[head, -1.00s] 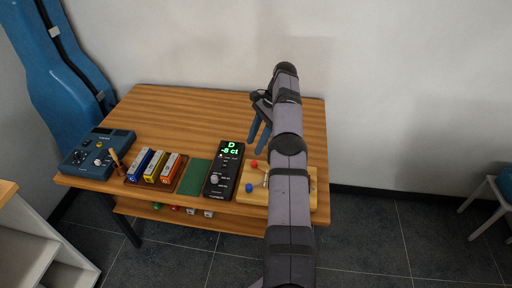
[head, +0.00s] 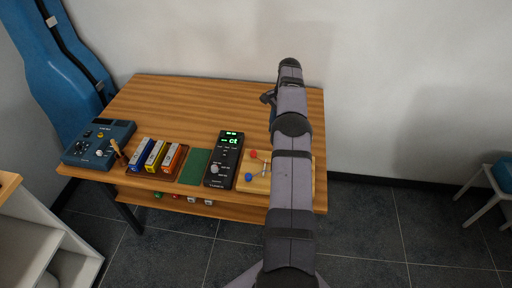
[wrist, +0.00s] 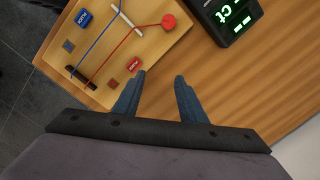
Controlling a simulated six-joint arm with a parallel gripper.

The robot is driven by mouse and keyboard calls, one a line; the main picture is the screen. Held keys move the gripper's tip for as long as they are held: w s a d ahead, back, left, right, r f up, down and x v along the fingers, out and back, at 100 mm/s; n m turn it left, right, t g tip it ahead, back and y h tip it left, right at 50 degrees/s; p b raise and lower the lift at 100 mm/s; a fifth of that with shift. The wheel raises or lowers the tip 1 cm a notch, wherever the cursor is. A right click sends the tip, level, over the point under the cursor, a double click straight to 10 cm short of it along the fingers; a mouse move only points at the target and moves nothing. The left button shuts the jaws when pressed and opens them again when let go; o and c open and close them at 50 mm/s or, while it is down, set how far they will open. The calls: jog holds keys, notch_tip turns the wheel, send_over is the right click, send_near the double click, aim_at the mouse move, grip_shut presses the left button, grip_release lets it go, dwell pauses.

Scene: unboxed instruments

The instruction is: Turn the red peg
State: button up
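The red peg (head: 253,154) stands at the left side of the light wooden string board (head: 254,184), above the blue peg (head: 249,176). In the wrist view the red peg (wrist: 169,21) is a round red knob at the board's edge, with a red string running from it across the board. My gripper (wrist: 160,76) is open and empty, its two blue fingers apart over the table beside the board, clear of the peg. In the head view my arm hides most of the gripper and the board's right part. The tuner (head: 223,160) stands left of the board, its green display lit.
Left of the tuner are a green mat (head: 195,166), several small coloured boxes (head: 156,156) in a tray, and a blue device (head: 98,143). The back of the wooden table (head: 190,98) is clear. A blue case (head: 62,65) leans at the left wall.

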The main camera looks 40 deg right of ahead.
jog(key=s+d+f+n+t+h+p, duration=0.1)
jog(key=s+d+n+h+p, duration=0.2)
jog(key=d, duration=0.4)
jog(key=s+d+f+n+t+h+p, duration=0.1)
jog(key=s+d+n+h, duration=0.1)
jog(key=d+n+h, duration=0.3)
jog(key=n+t+y+p, duration=0.4)
jog(key=n+t+y, duration=0.3)
jog(key=n, duration=0.5)
send_near(254, 152)
jog(key=shift+w+d+g+y, duration=0.1)
jog(key=shift+w+g+y, duration=0.2)
jog(key=shift+w, duration=0.1)
jog(key=shift+p+x, duration=0.8)
jog(key=shift+x, duration=2.95)
jog(key=shift+c, duration=0.4)
jog(key=shift+d, duration=0.1)
grip_shut()
